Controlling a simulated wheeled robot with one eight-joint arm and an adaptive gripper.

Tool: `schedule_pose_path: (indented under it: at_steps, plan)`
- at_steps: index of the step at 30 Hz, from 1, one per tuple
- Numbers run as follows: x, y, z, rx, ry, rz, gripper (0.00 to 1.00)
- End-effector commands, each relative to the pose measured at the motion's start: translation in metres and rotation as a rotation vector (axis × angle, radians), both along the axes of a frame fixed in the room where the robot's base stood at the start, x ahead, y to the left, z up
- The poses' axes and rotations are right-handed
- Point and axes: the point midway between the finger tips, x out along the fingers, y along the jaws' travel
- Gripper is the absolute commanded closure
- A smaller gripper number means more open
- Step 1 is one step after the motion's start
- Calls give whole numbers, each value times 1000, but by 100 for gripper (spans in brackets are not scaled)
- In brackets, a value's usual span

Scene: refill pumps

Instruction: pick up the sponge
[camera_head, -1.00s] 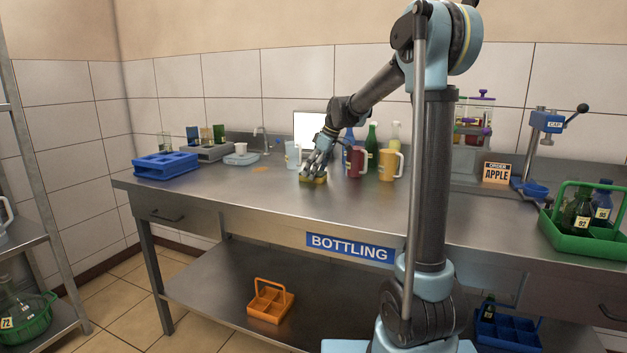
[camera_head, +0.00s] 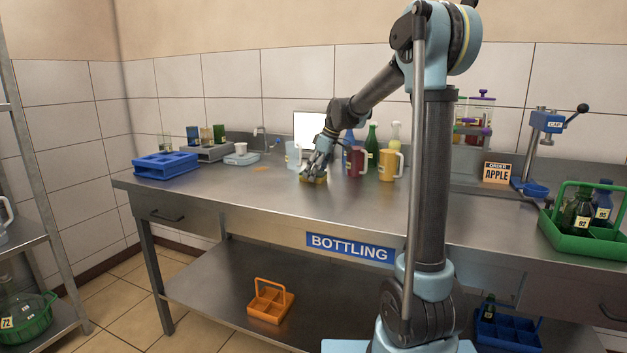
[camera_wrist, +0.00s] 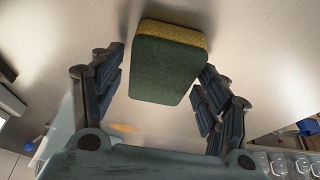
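The sponge (camera_wrist: 166,66) has a dark green face and a yellow layer behind it. In the wrist view it lies between the fingertips of my gripper (camera_wrist: 160,72). The fingers are spread, with a narrow gap on the left; the right fingertip is very near or touching the sponge's side. In the head view my gripper (camera_head: 314,173) reaches down over the sponge (camera_head: 319,181) on the steel bench (camera_head: 250,205), and its fingers hide part of it.
A red pitcher (camera_head: 355,163) and an orange pitcher (camera_head: 387,165) stand just right of my gripper, with bottles behind. A pale pitcher (camera_head: 292,155) stands close behind left. A blue crate (camera_head: 166,170) is at the far left. The bench front is clear.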

Motion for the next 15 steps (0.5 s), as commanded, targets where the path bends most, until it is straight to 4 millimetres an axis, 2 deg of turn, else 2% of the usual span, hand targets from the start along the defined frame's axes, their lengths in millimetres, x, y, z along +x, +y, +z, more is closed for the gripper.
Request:
schedule_pose_path:
  at_steps: [1,4,15]
  plan:
    - [0,0,0,0,0,0,43]
    - [0,0,0,0,0,0,55]
    - [0,0,1,0,0,0,57]
